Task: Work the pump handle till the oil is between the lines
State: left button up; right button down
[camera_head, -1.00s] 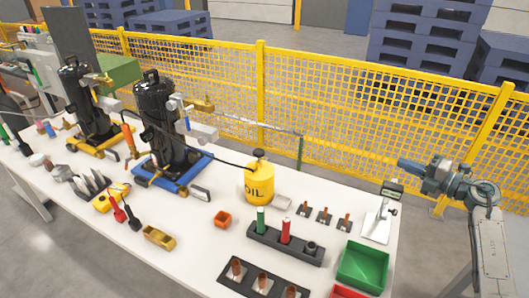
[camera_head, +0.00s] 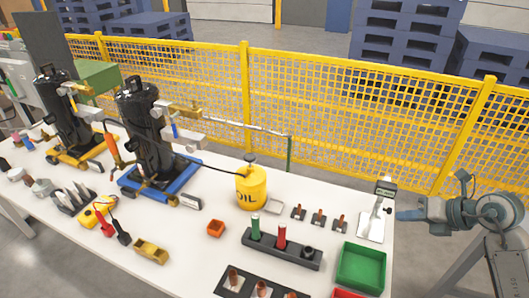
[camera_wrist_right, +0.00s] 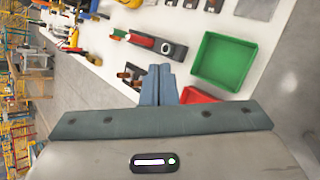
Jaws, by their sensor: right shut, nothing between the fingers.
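The yellow oil can (camera_head: 251,190) marked OIL stands upright on the table, with a dark cap or knob on top. A black hose runs from it to the black compressor (camera_head: 143,125) on the blue base. A long grey bar (camera_head: 245,128) reaches right from that compressor and ends in a green upright grip (camera_head: 290,153). No oil level or lines can be made out. My right gripper (camera_head: 401,215) is shut and empty beyond the table's right edge, apart from the can and bar. Its closed fingers also show in the right wrist view (camera_wrist_right: 159,85). My left gripper is not in view.
A small scale-like stand (camera_head: 373,225) is on the table close to my right gripper. A green bin (camera_head: 361,267) and a black holder (camera_head: 282,250) with green and red cylinders are nearer. A second compressor (camera_head: 62,105) stands left. A yellow mesh fence (camera_head: 340,125) runs behind.

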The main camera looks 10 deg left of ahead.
aim_at(249, 158)
jog(key=i+j, duration=0.25)
jog(key=j, duration=0.2)
jog(key=i+j, duration=0.2)
jog(key=j, duration=0.2)
jog(key=i+j, duration=0.25)
jog(key=j, duration=0.2)
jog(key=i+j, duration=0.2)
jog(key=j, duration=0.2)
jog(key=i+j, duration=0.25)
jog(key=j, duration=0.2)
